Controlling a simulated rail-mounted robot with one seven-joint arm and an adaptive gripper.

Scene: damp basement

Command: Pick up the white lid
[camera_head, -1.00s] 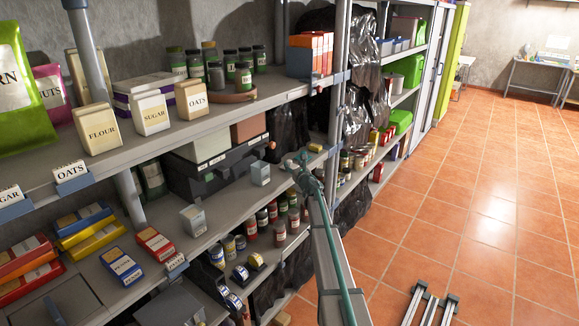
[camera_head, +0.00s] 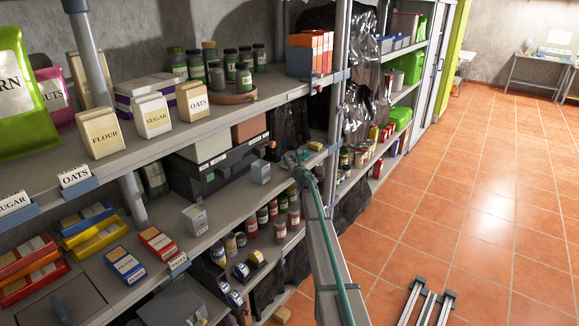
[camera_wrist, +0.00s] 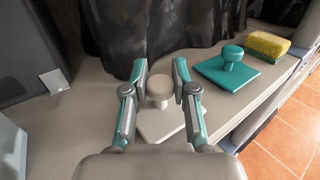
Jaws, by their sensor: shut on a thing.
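The white lid (camera_wrist: 163,124) lies on the grey shelf in the wrist view, a flat square plate with a round knob (camera_wrist: 158,89) on top. My gripper (camera_wrist: 159,84) has its two teal-and-grey fingers on either side of that knob and is shut on it. The near part of the plate is hidden by the gripper body. In the head view my gripper (camera_head: 293,160) is at the shelf's front edge, and I cannot make out the white lid there.
A teal lid with a knob (camera_wrist: 229,70) lies just right of my gripper, with a yellow sponge (camera_wrist: 267,44) beyond it. Dark plastic sheeting (camera_wrist: 155,25) hangs close behind. A dark box (camera_wrist: 22,45) stands left. The shelf edge drops to the tiled floor (camera_wrist: 290,135) on the right.

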